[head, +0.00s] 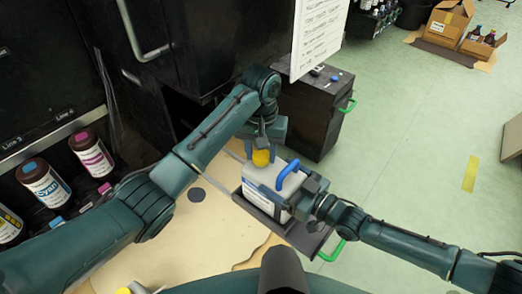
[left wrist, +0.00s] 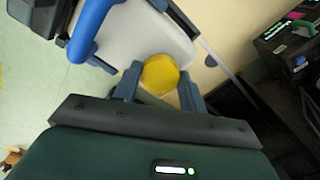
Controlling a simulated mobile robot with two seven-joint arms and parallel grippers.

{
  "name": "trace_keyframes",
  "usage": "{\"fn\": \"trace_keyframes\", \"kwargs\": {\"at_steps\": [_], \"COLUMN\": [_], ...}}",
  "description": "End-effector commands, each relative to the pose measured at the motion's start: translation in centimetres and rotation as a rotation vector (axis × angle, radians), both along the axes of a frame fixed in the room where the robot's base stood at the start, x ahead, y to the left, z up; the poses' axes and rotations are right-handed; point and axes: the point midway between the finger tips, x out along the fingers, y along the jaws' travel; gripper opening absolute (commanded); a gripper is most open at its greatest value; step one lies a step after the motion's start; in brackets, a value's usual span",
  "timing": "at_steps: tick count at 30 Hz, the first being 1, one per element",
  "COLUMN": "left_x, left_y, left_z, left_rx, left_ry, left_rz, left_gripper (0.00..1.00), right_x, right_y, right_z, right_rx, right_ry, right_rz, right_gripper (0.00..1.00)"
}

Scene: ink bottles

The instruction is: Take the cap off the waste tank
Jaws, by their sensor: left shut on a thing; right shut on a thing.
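The waste tank (head: 265,185) is a white box with a blue handle (head: 288,172). It stands in a dark pull-out tray (head: 307,240). Its yellow cap (head: 261,157) is at the far left corner of the tank's top and shows in the left wrist view (left wrist: 160,73). My left gripper (head: 262,145) comes from the far side, and its fingers (left wrist: 160,88) are shut on the cap's sides. I cannot tell whether the cap is still seated. My right gripper (head: 308,195) is shut on the tank at its right side; its fingertips are partly hidden.
Ink bottles, one cyan (head: 45,185) and one magenta (head: 92,153), stand on the left shelf. A dark cabinet (head: 315,105) stands behind the tank. A dark round disc (head: 197,195) lies on the beige surface.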

Motion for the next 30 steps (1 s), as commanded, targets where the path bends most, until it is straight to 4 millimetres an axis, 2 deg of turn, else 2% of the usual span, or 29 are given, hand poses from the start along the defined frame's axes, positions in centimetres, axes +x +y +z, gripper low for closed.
{"fn": "trace_keyframes", "kwargs": {"at_steps": [6,9,12,16,23,24,30], "left_x": [-0.09,-0.03,-0.02,0.0,0.01,0.01,0.01], "left_y": [-0.19,-0.16,-0.09,-0.03,0.01,0.01,0.0], "left_z": [0.03,0.09,0.07,0.09,0.09,0.09,0.08], "left_rx": [-0.004,-0.003,-0.002,0.0,0.0,0.0,0.0], "left_ry": [0.004,0.002,0.001,0.0,-0.001,-0.001,-0.001], "left_rz": [0.576,0.788,0.927,0.997,0.998,0.998,0.996], "left_gripper": [0.14,0.14,0.14,0.14,0.14,0.43,0.59], "right_x": [-0.03,-0.03,-0.04,-0.03,-0.03,-0.03,-0.03], "right_y": [0.0,0.0,-0.01,-0.01,-0.01,-0.01,-0.01], "right_z": [-0.03,-0.03,-0.03,-0.04,-0.04,-0.04,-0.04], "right_rx": [0.001,0.0,0.0,0.0,0.0,0.0,0.0], "right_ry": [0.001,0.001,0.001,0.001,0.001,0.001,0.002], "right_rz": [0.0,0.0,0.0,0.0,0.0,0.0,0.0], "right_gripper": [0.23,0.23,0.23,0.23,0.23,0.23,0.23]}}
